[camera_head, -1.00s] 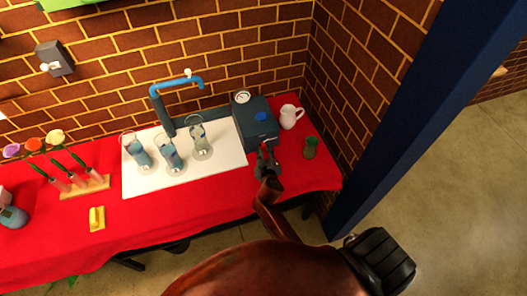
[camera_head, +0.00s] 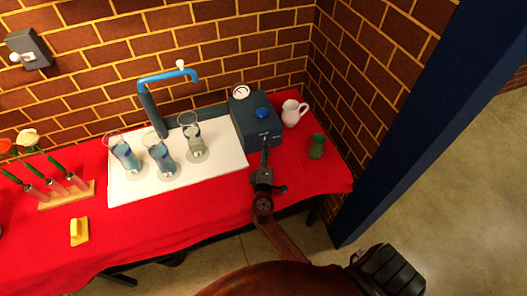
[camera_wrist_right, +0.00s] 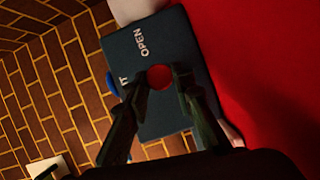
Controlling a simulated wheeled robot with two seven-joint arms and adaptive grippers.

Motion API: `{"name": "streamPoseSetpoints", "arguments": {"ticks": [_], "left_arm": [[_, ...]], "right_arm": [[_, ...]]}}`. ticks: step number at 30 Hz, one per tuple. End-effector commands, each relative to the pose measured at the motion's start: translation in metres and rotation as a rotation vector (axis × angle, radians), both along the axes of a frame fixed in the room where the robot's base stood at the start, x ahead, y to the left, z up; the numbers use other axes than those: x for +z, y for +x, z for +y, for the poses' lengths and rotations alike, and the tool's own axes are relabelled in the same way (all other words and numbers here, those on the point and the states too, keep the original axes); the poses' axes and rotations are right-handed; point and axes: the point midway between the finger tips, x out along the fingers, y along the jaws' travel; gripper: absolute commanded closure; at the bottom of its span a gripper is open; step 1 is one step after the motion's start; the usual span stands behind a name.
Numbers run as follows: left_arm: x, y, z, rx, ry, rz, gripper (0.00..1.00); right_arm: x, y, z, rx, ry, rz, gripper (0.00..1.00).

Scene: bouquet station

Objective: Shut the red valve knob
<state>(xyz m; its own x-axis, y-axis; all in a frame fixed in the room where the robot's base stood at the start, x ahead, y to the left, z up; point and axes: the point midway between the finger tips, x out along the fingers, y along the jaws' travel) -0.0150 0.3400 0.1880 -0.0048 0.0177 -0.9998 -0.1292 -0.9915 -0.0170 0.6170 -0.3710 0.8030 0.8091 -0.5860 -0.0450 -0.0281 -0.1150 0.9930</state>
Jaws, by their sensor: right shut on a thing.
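The red valve knob (camera_wrist_right: 159,80) is on the face of a dark blue-grey box, which shows in the head view (camera_head: 240,122) at the back right of the table. In the right wrist view the box face (camera_wrist_right: 175,45) reads "OPEN" beside the knob, and a second word is partly hidden by a finger. My right gripper (camera_wrist_right: 157,75) has one finger on each side of the knob and is shut on it. In the head view the right gripper (camera_head: 265,152) is at the box's front and hides the knob.
A white jug (camera_head: 291,114) and a green cup (camera_head: 317,147) stand right of the box. A blue post (camera_head: 395,110) rises at the right.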

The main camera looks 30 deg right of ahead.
Motion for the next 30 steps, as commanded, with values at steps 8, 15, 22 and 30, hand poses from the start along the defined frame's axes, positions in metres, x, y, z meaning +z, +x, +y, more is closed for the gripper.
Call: {"name": "streamPoseSetpoints", "arguments": {"ticks": [8, 15, 22, 30], "left_arm": [[-0.0119, -0.0059, 0.0001, 0.000, 0.000, 0.010, 1.00], [-0.0137, -0.0068, 0.0000, 0.000, 0.000, 0.011, 1.00], [-0.0135, -0.0066, 0.0001, 0.000, 0.000, 0.011, 1.00], [-0.0135, -0.0066, 0.0002, 0.000, 0.000, 0.011, 1.00]], "right_arm": [[-0.0032, 0.0004, 0.0014, 0.003, -0.102, 0.027, 1.00], [-0.0023, 0.0003, 0.0016, 0.003, -0.129, 0.033, 1.00], [-0.0019, 0.0003, 0.0016, 0.003, -0.131, 0.033, 1.00], [-0.0019, 0.0001, 0.0009, 0.002, -0.131, 0.033, 0.67]]}}
